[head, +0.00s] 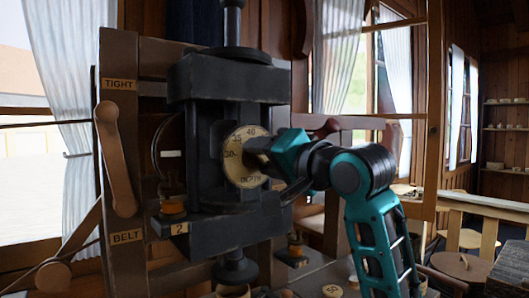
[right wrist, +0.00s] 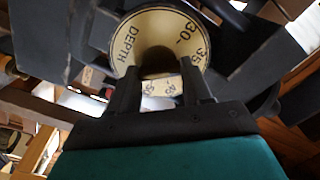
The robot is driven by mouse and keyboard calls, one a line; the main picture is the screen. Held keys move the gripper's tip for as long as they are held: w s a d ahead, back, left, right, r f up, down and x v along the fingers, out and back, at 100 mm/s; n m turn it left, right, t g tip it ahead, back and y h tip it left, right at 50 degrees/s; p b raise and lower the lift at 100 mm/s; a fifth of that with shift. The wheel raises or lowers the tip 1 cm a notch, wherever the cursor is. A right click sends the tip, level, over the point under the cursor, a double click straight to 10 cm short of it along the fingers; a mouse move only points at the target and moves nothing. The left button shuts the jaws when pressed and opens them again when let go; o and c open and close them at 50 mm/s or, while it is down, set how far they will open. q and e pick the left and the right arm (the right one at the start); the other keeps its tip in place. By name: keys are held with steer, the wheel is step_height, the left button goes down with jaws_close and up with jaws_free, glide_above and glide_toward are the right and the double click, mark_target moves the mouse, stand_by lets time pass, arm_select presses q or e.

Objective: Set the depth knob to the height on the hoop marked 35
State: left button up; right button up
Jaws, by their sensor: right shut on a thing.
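The depth dial (head: 236,174) is a cream disc on the front of the black machine, lettered DEPTH with 30, 35 and 40 readable. It also shows in the right wrist view (right wrist: 124,42), with 30, 35 and DEPTH readable. My right gripper (head: 266,150) is shut on the dark depth knob at the dial's centre, coming from the right. In the right wrist view its two dark fingers (right wrist: 172,92) flank the knob, which they partly hide. I cannot make out a pointer or a hoop clearly marked 35. My left gripper is not in view.
The black machine (head: 228,85) stands in a wooden frame with plates reading TIGHT (head: 119,84) and BELT (head: 127,237). A wooden lever (head: 119,165) hangs at the left. An amber spool (head: 173,206) stands above a plate marked 2. A round marked piece (head: 332,291) lies low in front.

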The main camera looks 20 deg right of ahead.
stand_by(0.4)
steer(key=o, duration=1.1)
steer(key=shift+c, duration=0.2)
steer(key=v, duration=1.3)
steer(key=shift+b, duration=0.35)
steer(key=shift+a, duration=0.1)
